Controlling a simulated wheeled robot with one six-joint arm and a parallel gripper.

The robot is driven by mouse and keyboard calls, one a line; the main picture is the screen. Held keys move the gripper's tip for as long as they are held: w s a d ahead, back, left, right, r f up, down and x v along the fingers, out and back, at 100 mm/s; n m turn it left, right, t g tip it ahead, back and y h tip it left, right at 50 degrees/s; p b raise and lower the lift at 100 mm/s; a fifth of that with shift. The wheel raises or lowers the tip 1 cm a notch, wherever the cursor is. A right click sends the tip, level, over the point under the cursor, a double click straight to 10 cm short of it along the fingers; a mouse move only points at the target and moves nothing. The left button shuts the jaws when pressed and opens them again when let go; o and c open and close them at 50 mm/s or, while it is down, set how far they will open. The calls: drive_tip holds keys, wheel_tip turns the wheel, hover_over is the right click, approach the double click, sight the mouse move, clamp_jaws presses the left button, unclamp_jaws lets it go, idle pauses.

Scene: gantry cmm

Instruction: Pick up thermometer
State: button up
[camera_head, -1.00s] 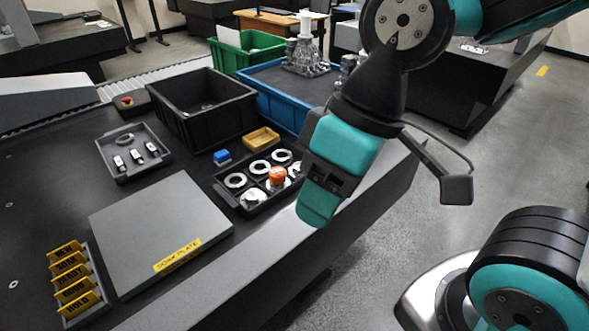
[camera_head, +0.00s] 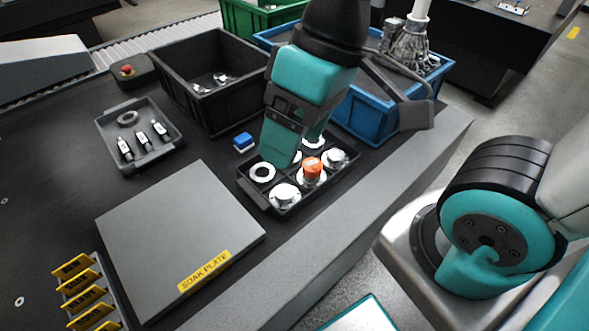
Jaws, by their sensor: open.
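I cannot clearly tell which object is the thermometer. Three small black-and-white devices (camera_head: 142,139) lie side by side in a grey tray (camera_head: 113,118) at the left, beside a grey ring (camera_head: 128,117). A round orange-topped piece (camera_head: 312,167) stands in the black compartment tray (camera_head: 250,185) among several pale rings and discs. My gripper (camera_head: 281,160) is open, with its teal finger end over the back left of that tray in the picture. It hides part of the tray, and nothing shows held. Whether it touches anything there is unclear.
A grey soak plate (camera_head: 175,235) lies in front, with yellow label tags (camera_head: 82,282) at its left. A blue block (camera_head: 243,142) sits near the tray. A black bin (camera_head: 215,118), a blue bin (camera_head: 365,118) and a green bin (camera_head: 250,17) stand behind.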

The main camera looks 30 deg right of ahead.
drive_tip(key=w+d+f+m+h+b, duration=0.1)
drive_tip(key=w+d+f+m+b, duration=0.1)
drive_tip(key=w+d+f+m, duration=0.25)
drive_tip(key=w+d+f+m+h+b, duration=0.1)
drive_tip(key=w+d+f+m+b, duration=0.15)
drive_tip(key=w+m, duration=0.4)
drive_tip(key=m+h+b, duration=0.2)
drive_tip(key=m, duration=0.8)
hover_over(313, 164)
wheel_tip(313, 164, down, 8)
wheel_tip(313, 164, down, 11)
drive_tip(key=shift+w+d+f+b, duration=0.1)
drive_tip(key=shift+d+b, duration=0.05)
drive_tip(key=shift+b, duration=0.4)
drive_tip(key=shift+a+f, duration=0.2)
drive_tip(key=shift+f, duration=2.9)
drive_tip(key=shift+c, duration=0.4)
drive_tip(key=c, duration=0.7)
